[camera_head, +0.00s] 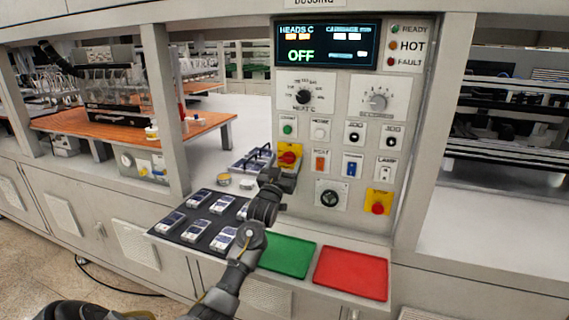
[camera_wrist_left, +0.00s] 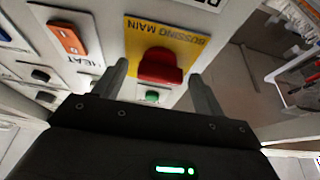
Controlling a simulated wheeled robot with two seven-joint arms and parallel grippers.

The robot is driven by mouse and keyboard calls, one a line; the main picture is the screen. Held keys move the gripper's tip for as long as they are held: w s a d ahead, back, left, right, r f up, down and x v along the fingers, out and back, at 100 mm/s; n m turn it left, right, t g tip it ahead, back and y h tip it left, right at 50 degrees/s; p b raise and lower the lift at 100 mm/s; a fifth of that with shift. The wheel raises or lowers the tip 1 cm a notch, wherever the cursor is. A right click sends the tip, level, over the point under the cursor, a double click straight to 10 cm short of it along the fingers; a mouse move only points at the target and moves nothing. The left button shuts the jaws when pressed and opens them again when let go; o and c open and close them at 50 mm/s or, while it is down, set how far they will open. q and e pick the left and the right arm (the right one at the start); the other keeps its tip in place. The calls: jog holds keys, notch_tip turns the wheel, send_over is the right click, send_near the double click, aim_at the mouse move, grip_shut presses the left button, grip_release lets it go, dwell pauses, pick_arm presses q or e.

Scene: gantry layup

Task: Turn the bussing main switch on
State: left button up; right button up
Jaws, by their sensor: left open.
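The bussing main switch is a red rotary knob (camera_head: 289,157) on a yellow plate at the left of the white control panel (camera_head: 365,150). In the left wrist view the red knob (camera_wrist_left: 160,67) sits on its yellow plate, with the label "BUSSING MAIN" upside down. My left gripper (camera_head: 287,175) is just below and in front of the knob, partly covering its surroundings. In the left wrist view my left gripper's fingers (camera_wrist_left: 161,82) are open, one on each side of the knob; contact cannot be told. The display (camera_head: 327,44) reads "OFF". My right gripper is not in view.
A second yellow plate with a red button (camera_head: 378,203) is at the panel's lower right. Other buttons and dials surround the switch. A green tray (camera_head: 288,257), a red tray (camera_head: 350,273) and a dark mat (camera_head: 187,235) with several small devices lie below the panel.

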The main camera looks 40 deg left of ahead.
pick_arm(q)
jog(key=c, duration=1)
jog(key=shift+m, duration=0.3)
jog(key=m+h, duration=0.1)
jog(key=m, duration=0.2)
jog(key=m+h, duration=0.2)
jog(key=m, duration=0.1)
jog(key=shift+a+r, duration=0.15)
jog(key=m+h, duration=0.1)
jog(key=m, duration=0.2)
jog(key=m+h, duration=0.2)
jog(key=m, duration=0.1)
jog(key=shift+s+r+m+p, duration=0.1)
jog(key=shift+m+p, duration=0.2)
jog(key=m+h, duration=0.1)
jog(key=m, duration=0.1)
jog(key=m+g, duration=0.1)
jog(key=m, duration=0.2)
jog(key=shift+r+g+h, duration=0.1)
jog(key=shift+g+h, duration=0.2)
jog(key=shift+h, duration=0.1)
jog(key=shift+m+g+p, duration=0.3)
jog(key=shift+m+g, duration=0.5)
jog(key=shift+m, duration=1.3)
